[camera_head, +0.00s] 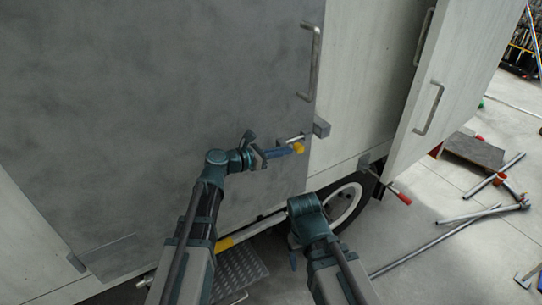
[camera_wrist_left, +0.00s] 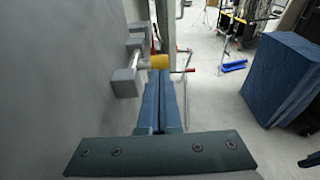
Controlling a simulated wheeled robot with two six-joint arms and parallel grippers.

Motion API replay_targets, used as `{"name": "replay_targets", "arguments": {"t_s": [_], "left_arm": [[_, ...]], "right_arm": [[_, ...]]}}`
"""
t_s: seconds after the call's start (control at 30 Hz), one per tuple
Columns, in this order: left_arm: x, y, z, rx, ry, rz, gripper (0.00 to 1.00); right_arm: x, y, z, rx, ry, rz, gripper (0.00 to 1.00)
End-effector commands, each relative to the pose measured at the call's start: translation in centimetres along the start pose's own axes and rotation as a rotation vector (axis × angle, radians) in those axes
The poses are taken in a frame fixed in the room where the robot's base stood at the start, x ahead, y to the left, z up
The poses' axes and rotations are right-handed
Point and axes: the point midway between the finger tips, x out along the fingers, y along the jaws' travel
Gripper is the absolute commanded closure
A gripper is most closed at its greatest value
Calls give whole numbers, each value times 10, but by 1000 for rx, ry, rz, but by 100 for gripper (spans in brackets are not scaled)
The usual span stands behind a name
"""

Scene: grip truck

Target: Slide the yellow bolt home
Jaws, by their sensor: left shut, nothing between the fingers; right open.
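The yellow knob of the bolt (camera_head: 299,148) is near the right edge of the grey door (camera_head: 220,80), below a metal handle. A short metal rod (camera_head: 290,138) and a grey block (camera_head: 321,127) are next to it. In the left wrist view the yellow knob (camera_wrist_left: 159,62) stands out from the door on a metal stem, between grey blocks (camera_wrist_left: 124,83). My left gripper (camera_head: 284,152) is shut and empty, its blue fingertips close beside the knob; I cannot tell whether they touch. My right gripper (camera_head: 304,207) is low, below the door, its fingers mostly hidden.
A white door (camera_head: 455,70) stands swung out at the right, with a red-handled latch (camera_head: 402,197) below. A wheel (camera_head: 345,203) and a metal step (camera_head: 238,272) are under the truck. Pipes (camera_head: 480,212) lie on the floor. Blue pads (camera_wrist_left: 285,80) stand at the right in the wrist view.

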Motion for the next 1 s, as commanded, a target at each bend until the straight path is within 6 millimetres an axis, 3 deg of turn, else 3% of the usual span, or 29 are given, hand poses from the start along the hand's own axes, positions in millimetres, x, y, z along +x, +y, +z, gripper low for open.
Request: {"name": "replay_targets", "arguments": {"t_s": [0.2,0.63,1.0], "left_arm": [[13,0,0,0,0,0,100],[17,0,1,0,0,0,100],[74,2,12,1,0,0,100]], "right_arm": [[3,0,0,0,0,0,26],[2,0,0,0,0,0,26],[2,0,0,0,0,0,26]]}}
